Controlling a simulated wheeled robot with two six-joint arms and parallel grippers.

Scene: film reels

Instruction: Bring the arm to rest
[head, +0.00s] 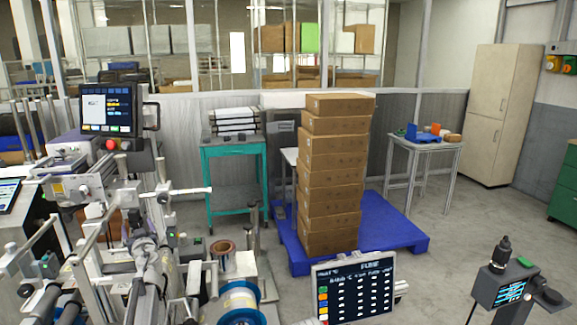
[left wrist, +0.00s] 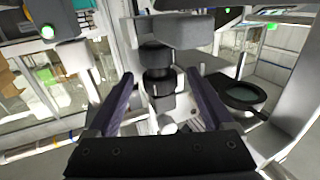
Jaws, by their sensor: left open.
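My left gripper (left wrist: 161,76) is open in the left wrist view, its two dark fingers spread with nothing held between them. A black and grey stepped machine part (left wrist: 158,82) shows beyond and between the fingers; I cannot tell how far off it is. In the head view the left gripper is hard to pick out among the metal parts at the lower left. A blue-rimmed reel (head: 240,303) and a copper-coloured film roll (head: 222,252) are at the bottom, left of centre. My right gripper does not show in either view.
A film machine with a monitor (head: 108,112) crowds the left. A tall stack of cartons (head: 331,160) stands on a blue pallet (head: 405,236) in the middle. A small table (head: 428,143) and a beige cabinet (head: 494,115) stand at the right. Floor right of the pallet is clear.

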